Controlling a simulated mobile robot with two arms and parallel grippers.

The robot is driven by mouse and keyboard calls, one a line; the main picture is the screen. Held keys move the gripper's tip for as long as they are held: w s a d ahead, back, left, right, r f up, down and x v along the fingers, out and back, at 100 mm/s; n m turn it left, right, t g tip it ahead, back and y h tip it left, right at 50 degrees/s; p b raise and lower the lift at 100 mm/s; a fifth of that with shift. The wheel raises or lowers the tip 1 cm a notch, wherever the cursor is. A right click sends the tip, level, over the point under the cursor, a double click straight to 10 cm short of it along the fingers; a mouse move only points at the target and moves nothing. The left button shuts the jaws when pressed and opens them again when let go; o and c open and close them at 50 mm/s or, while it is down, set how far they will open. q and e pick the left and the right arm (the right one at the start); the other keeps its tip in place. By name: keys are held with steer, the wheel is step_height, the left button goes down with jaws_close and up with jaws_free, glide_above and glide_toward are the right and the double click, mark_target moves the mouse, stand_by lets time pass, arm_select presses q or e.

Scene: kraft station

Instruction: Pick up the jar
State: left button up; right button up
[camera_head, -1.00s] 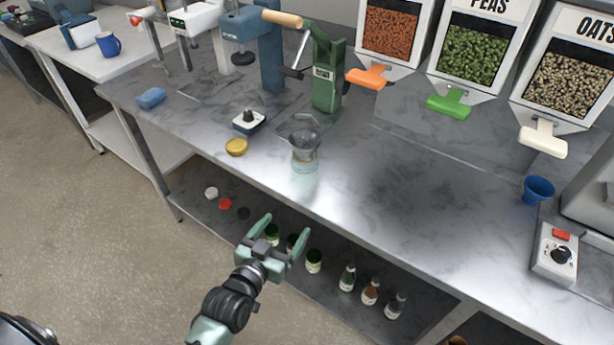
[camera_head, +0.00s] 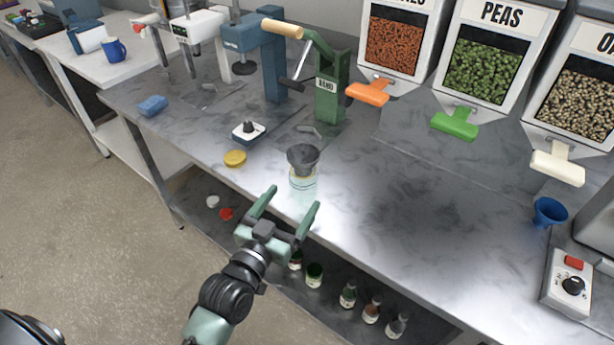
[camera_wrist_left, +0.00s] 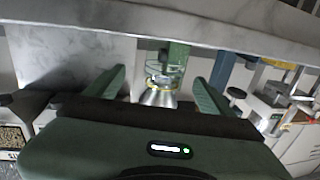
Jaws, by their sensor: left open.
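The clear glass jar (camera_head: 302,183) stands upright on the grey countertop near its front edge, with a dark grey funnel (camera_head: 303,157) in its mouth. My left gripper (camera_head: 291,199) is open and empty, with its fingers pointing toward the jar from the front and a little short of it. In the left wrist view the jar (camera_wrist_left: 165,77) and funnel (camera_wrist_left: 159,97) show between the two spread fingers (camera_wrist_left: 160,85), apart from both. My right gripper is not in view.
A yellow lid (camera_head: 235,158) and a small black-and-white device (camera_head: 249,131) lie left of the jar. A green press (camera_head: 331,88) stands behind. Several bottles and jars sit on the shelf below. The counter right of the jar is clear.

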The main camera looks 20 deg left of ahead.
mark_target(297, 188)
arm_select(q)
steer(key=shift+w+r, duration=0.2)
steer(key=shift+w, duration=0.6)
steer(key=w, duration=0.1)
steer(key=w+p, duration=0.1)
steer(key=w, duration=0.2)
steer(key=shift+w+d+f, duration=0.1)
steer(key=shift+w+f, duration=0.2)
steer(key=shift+w, duration=0.15)
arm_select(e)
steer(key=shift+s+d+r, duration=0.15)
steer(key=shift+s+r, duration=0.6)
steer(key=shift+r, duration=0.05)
arm_select(q)
steer(key=c, duration=1.6)
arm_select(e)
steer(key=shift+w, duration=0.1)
arm_select(q)
steer(key=shift+r, duration=0.15)
